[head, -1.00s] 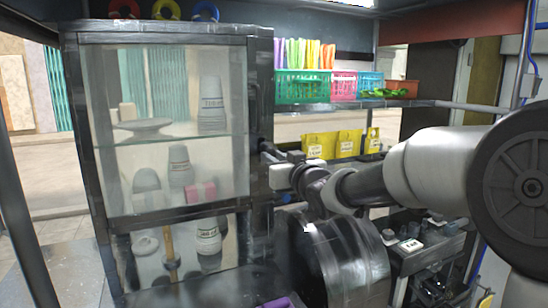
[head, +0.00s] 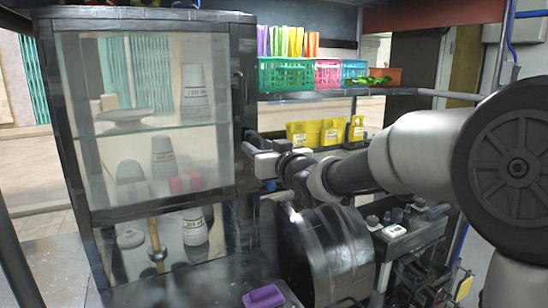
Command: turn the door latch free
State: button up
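The cabinet door (head: 150,190) is a glass panel in a dark frame and looks closed. A dark vertical handle (head: 238,90) shows on the right side of the frame. I cannot clearly make out the latch; it may be hidden by my gripper or lost in the dark frame. My gripper (head: 249,145) is at the right edge of the door frame, below the handle, pointing left. Its fingers are small and seen from behind the arm. I cannot tell whether they are open, or touch anything.
A dark drum (head: 335,250) stands below my arm. A purple block (head: 264,296) lies in front.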

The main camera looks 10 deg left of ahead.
jog(key=v, duration=1.6)
jog(key=shift+s+d+p, duration=0.25)
jog(key=shift+p, duration=0.1)
